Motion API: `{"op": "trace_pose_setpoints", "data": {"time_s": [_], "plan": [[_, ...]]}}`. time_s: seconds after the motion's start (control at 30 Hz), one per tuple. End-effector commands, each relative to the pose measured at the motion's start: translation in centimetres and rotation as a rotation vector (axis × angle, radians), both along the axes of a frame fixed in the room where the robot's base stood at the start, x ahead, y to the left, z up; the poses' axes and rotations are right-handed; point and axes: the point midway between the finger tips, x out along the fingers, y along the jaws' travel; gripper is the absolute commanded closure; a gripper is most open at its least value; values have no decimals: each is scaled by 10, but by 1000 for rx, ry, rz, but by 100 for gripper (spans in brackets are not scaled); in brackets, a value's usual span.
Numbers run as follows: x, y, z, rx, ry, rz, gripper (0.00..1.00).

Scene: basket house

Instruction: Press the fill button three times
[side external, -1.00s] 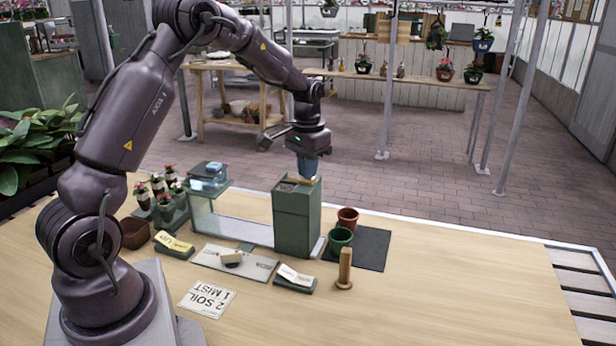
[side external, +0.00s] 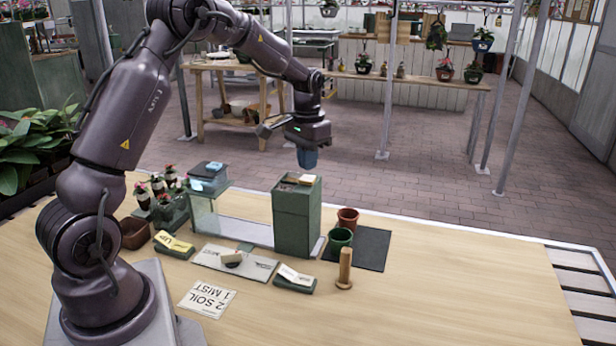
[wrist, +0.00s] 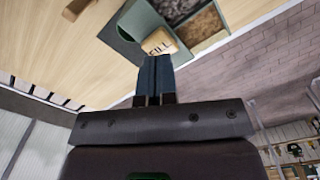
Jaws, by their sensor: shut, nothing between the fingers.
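The fill button is a yellowish block (side external: 307,179) on top of the tall green box (side external: 297,222). In the wrist view the button (wrist: 160,41) shows the word FILL. My gripper (side external: 308,168) is shut and empty, pointing down above the box top, with a small gap between its tips and the button in the side view. In the wrist view the blue fingertips (wrist: 155,62) overlap the button's near edge. The box top also has an open compartment with brown, grainy contents (wrist: 198,24).
A red pot (side external: 348,217) and a green pot (side external: 340,240) stand right of the box on a dark mat (side external: 372,250). A wooden peg (side external: 345,268) stands in front. A clear tank (side external: 208,182) and small plants are left. The table's right side is clear.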

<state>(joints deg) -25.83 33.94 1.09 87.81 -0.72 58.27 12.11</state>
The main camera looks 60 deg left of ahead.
Motion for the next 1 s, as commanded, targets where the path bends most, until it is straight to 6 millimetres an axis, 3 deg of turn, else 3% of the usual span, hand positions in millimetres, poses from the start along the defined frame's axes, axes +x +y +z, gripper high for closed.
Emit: {"op": "trace_pose_setpoints", "data": {"time_s": [0.37, 1.0], "plan": [[0, 0, -1, 0, 0, 0, 100], [0, 0, -20, 0, 1, 0, 100]]}}
